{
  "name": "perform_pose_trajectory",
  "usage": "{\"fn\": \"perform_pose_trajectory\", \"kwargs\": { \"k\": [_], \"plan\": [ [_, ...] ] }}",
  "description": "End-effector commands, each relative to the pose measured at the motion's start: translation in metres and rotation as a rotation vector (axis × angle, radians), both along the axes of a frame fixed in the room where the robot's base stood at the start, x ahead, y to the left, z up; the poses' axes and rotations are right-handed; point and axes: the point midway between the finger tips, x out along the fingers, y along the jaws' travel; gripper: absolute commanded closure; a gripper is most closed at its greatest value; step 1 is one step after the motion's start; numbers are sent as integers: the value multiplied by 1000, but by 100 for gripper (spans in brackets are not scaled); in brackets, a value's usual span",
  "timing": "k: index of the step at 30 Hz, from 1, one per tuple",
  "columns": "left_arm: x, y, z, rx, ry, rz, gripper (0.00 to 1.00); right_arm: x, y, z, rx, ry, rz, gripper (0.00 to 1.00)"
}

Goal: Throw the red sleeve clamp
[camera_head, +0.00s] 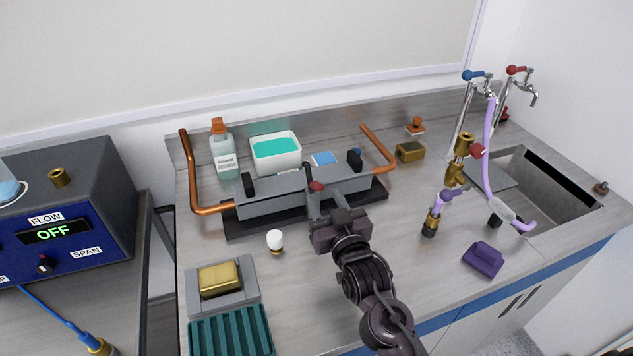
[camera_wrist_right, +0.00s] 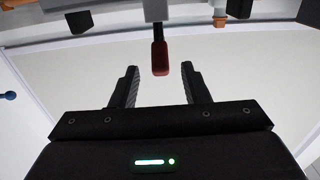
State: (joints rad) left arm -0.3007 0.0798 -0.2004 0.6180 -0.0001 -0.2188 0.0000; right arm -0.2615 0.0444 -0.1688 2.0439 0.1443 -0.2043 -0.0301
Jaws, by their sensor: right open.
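The red sleeve clamp (camera_head: 317,186) is a small red-tipped lever at the middle of the long grey block (camera_head: 265,203) on a black base. In the right wrist view the red lever (camera_wrist_right: 160,58) hangs from a grey part and lies between my two fingertips, with a gap on each side. My right gripper (camera_head: 328,206) reaches the front of the block from below right. Its fingers (camera_wrist_right: 160,75) are open and hold nothing. The head view shows part of the lever hidden behind the gripper. My left gripper is not in view.
Copper pipes (camera_head: 196,175) run into both block ends, beside black upright levers (camera_head: 248,185). A white bulb-like piece (camera_head: 275,240) stands in front. A brass fitting with purple hose (camera_head: 456,165) and a purple block (camera_head: 484,259) are right. Counter between is clear.

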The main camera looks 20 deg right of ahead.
Motion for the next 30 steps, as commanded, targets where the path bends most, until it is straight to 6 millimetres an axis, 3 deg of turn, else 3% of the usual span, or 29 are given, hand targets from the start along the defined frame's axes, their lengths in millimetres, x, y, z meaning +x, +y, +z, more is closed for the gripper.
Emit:
{"fn": "perform_pose_trajectory", "kwargs": {
  "k": [3, 9, 20, 27, 30],
  "plan": [
    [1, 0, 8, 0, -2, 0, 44, 21, 1, 3, -1, -1, 0, 58],
    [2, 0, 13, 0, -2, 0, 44, 43, 2, 1, -1, 1, 1, 58],
    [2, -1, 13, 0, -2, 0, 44, 47, 2, 0, -1, 1, 1, 60],
    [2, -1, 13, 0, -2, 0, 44, 47, 2, 0, -1, 1, 1, 91],
    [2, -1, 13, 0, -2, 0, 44, 47, 2, 0, -1, 1, 1, 100]
  ]
}}
